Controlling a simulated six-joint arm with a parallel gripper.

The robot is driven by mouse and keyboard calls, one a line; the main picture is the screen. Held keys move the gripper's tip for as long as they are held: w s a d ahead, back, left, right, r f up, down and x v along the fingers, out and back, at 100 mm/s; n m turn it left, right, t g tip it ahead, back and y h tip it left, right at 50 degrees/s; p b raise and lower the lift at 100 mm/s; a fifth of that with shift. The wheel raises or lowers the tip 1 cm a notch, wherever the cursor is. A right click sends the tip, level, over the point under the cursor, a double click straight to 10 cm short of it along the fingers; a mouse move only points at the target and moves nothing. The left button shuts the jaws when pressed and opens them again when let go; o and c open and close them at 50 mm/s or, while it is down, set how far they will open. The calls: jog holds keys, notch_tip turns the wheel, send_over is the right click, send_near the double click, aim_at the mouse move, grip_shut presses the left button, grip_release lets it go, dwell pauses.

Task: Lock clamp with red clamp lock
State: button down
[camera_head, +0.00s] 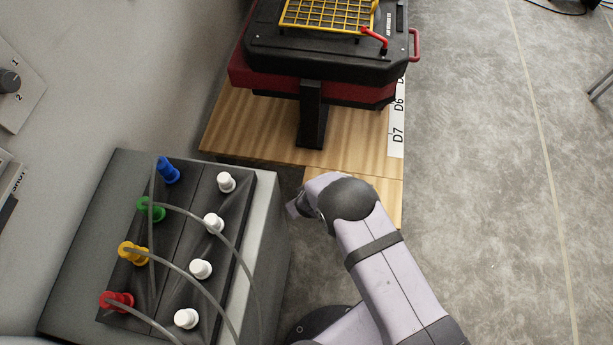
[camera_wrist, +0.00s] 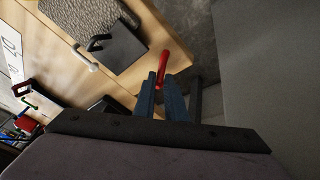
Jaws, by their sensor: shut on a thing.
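In the wrist view my gripper (camera_wrist: 161,88) has its two dark blue-grey fingers close together around the lower end of a red clamp lock (camera_wrist: 163,65). The lock is a slim red handle that sticks up past the fingertips, near the edge of a wooden surface. The clamp it belongs to cannot be made out there. In the head view my fingers are hidden behind my own arm.
The wooden table (camera_head: 350,135) has a paper label strip (camera_head: 397,125) along its right edge. A grey box (camera_head: 270,220) with coloured and white plugs and hoses stands at the left. The wrist view shows a textured plate (camera_wrist: 85,18) and a black block (camera_wrist: 120,50). Open floor lies right.

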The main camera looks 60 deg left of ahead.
jog(key=shift+w+r, duration=0.1)
dwell(0.5)
jog(key=c, duration=1.8)
grip_release()
jog(key=shift+d, duration=0.1)
jog(key=v, duration=0.7)
jog(key=shift+r, duration=0.1)
